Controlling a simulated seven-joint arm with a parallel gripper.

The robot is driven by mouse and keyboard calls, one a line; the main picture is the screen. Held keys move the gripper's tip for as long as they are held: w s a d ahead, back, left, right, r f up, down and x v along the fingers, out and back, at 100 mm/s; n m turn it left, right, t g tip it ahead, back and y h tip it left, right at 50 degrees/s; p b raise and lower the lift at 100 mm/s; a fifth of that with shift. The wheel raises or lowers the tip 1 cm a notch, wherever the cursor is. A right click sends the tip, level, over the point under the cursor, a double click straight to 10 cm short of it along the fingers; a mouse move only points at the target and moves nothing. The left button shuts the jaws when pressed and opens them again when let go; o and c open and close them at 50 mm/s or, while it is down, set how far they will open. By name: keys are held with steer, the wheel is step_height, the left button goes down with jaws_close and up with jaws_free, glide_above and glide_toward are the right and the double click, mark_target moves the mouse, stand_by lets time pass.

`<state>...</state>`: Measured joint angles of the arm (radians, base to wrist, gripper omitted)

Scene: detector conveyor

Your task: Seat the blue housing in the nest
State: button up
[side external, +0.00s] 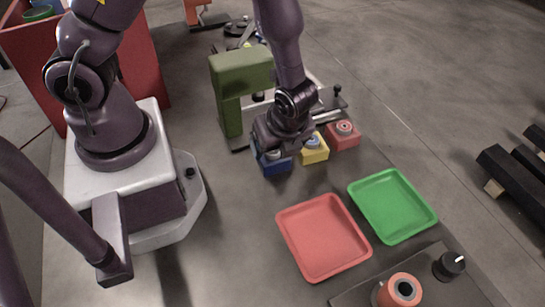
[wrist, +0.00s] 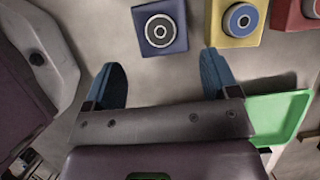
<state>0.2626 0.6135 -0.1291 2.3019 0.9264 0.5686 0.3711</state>
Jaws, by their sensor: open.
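The blue housing (side external: 277,168) is a small block on the grey surface below my gripper (side external: 270,151), at the left end of a row of blocks. In the wrist view the blue housing (wrist: 170,43) lies at the top, its round grey and black top facing up. My gripper (wrist: 160,62) has its two blue fingers spread wide, with nothing between them. The housing is just beyond the fingertips, roughly centred on the gap. I cannot pick out the nest with certainty; a green C-shaped frame (side external: 232,95) stands behind, with a fixture partly hidden by my arm.
A yellow block (side external: 315,155) and a red block (side external: 345,139) stand right of the blue housing. A red tray (side external: 322,235) and a green tray (side external: 392,205) lie in front, both empty. A dark panel with an orange button (side external: 401,288) and black knob (side external: 449,265) is at front right.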

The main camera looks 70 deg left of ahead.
mark_target(268, 167)
steer(key=shift+a+x, duration=0.2)
steer(key=shift+x, duration=3.2)
steer(key=shift+w+r, duration=0.15)
steer(key=c, duration=0.9)
